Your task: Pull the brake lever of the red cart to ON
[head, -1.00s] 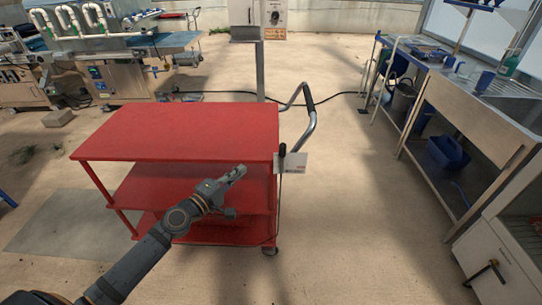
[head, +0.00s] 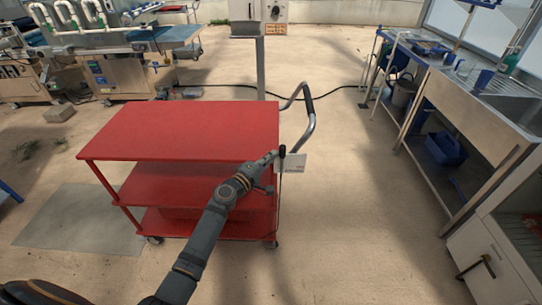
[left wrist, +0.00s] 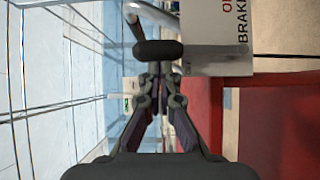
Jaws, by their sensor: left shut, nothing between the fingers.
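The red cart (head: 180,130) stands in the middle of the head view, with three shelves and a grey push handle (head: 310,115) at its right end. The brake lever (head: 282,150) is a thin upright rod with a black knob at the cart's near right corner. A white label plate (head: 294,163) is beside it. My left gripper (head: 271,156) is shut and empty, its tips just left of the knob. In the left wrist view the fingertips (left wrist: 160,80) are close to the black knob (left wrist: 158,50); contact cannot be told.
A metal sink bench (head: 470,110) stands on the right, with a white cabinet (head: 490,250) at the near right. A post with a control box (head: 260,60) stands behind the cart. Machinery (head: 130,70) is at the back left. The floor right of the cart is clear.

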